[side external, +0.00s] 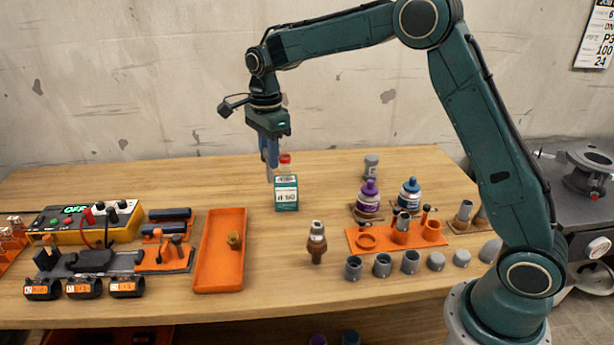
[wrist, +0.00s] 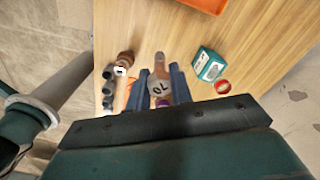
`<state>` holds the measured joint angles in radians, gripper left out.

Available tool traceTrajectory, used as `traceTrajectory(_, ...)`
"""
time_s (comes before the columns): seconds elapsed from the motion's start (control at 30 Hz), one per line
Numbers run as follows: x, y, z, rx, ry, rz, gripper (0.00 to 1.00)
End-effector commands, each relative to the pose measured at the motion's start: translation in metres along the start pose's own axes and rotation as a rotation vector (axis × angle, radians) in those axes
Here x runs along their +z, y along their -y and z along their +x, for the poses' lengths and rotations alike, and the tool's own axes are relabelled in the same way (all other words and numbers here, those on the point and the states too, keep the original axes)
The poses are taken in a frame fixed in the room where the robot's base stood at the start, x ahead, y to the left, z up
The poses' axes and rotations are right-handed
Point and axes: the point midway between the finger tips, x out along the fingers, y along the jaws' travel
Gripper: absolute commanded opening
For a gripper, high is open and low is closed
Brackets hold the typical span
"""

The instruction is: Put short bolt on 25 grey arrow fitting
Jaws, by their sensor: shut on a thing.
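My gripper (side external: 270,165) is raised above the table, left of the green-and-white box in the side view. In the wrist view my gripper (wrist: 161,80) has its fingers on both sides of a small grey piece (wrist: 158,87) with dark marks and a tan end. I cannot tell whether this is the short bolt; the fingers hide it in the side view. Several grey fittings (side external: 382,265) stand in a row at the front right; their marks are too small to read, so I cannot tell which is the 25 grey arrow fitting. A brown-and-steel fitting (side external: 316,243) stands left of them.
The green-and-white box (side external: 286,193) stands near the gripper. An orange tray (side external: 220,270) holds a brass piece (side external: 234,241). An orange rack (side external: 390,240), a purple bottle (side external: 369,197) and a blue bottle (side external: 408,193) are at right. A yellow control unit (side external: 80,224) is at left.

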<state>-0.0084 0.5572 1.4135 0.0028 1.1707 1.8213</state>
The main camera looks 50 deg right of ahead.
Motion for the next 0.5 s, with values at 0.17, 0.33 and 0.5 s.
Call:
traceTrajectory(0.17,-0.056,0.040,0.002,-0.001,0.000,0.164,0.00)
traceTrajectory(0.33,-0.113,0.068,0.003,-0.001,-0.001,0.314,0.00)
traceTrajectory(0.5,-0.174,0.087,0.006,-0.001,-0.001,0.464,0.00)
